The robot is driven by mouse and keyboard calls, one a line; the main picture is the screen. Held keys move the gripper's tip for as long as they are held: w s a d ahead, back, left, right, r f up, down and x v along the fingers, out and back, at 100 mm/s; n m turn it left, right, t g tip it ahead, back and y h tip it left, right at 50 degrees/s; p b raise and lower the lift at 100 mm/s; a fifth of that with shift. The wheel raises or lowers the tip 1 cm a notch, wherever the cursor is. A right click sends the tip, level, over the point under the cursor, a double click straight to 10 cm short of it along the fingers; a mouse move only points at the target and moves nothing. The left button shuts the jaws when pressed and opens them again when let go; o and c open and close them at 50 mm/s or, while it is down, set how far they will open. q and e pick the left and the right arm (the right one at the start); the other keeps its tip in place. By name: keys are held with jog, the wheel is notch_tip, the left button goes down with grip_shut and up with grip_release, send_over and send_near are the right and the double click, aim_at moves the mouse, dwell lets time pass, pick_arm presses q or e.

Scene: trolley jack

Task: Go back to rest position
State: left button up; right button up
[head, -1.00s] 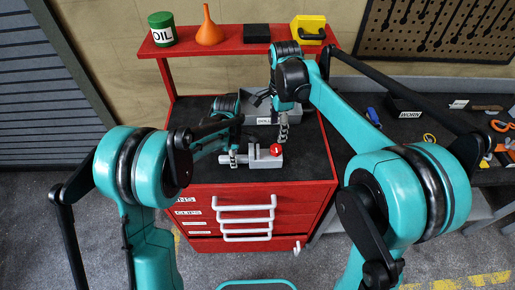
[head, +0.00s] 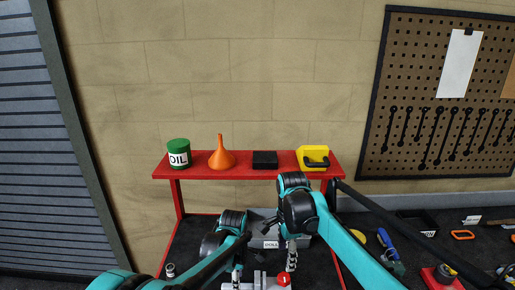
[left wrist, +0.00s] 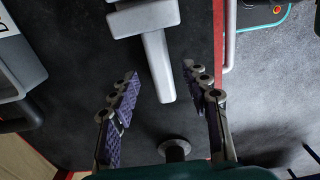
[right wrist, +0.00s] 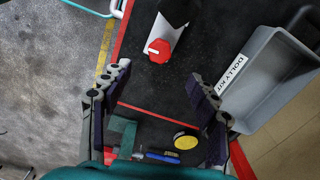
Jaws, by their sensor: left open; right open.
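The grey trolley jack (head: 262,283) lies on the black top of the red cart, cut off by the bottom of the head view. Its red knob (head: 284,280) is at its right end. My left gripper (head: 238,272) is open near the jack's left part. In the left wrist view a grey bar of the jack (left wrist: 158,65) points between the open fingers (left wrist: 160,77), with no finger visibly touching it. My right gripper (head: 291,262) is open above the knob end. In the right wrist view the knob (right wrist: 160,50) shows beyond the open, empty fingers (right wrist: 158,73).
The grey dolly kit tray (right wrist: 262,80) stands behind the jack, close to both arms. The red shelf (head: 205,173) above holds an oil can (head: 178,155), an orange funnel (head: 221,157), a black box (head: 264,160) and a yellow case (head: 313,157). A cluttered bench lies right.

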pick_arm(q)
notch_tip(320, 180, up, 8)
jog(key=f, duration=0.1)
jog(key=s+a+r+m+t+b, duration=0.25)
jog(key=s+a+m+b, duration=0.3)
jog(key=s+m, duration=0.35)
jog(key=s+a+f+m+t+b, duration=0.3)
jog(key=s+f+m, duration=0.5)
jog(key=s, duration=0.3)
jog(key=a+m+t, duration=0.1)
jog(key=a, duration=0.1)
jog(key=shift+s+a+t, duration=0.35)
jog(key=shift+s+a, duration=0.05)
pick_arm(e)
jog(key=s+d+f+n+t, duration=0.2)
jog(key=s+d+f+n, duration=0.1)
jog(key=s+n, duration=0.2)
jog(key=s+d+f+n+t, duration=0.2)
jog(key=s+d+f+n, duration=0.1)
jog(key=s, duration=0.5)
jog(key=s+d+f+n+t, duration=0.3)
jog(key=s+f+n, duration=0.2)
jog(key=s+n, duration=0.2)
jog(key=shift+s+d+n, duration=0.15)
jog(key=shift+s+n, duration=0.15)
jog(key=shift+s, duration=0.05)
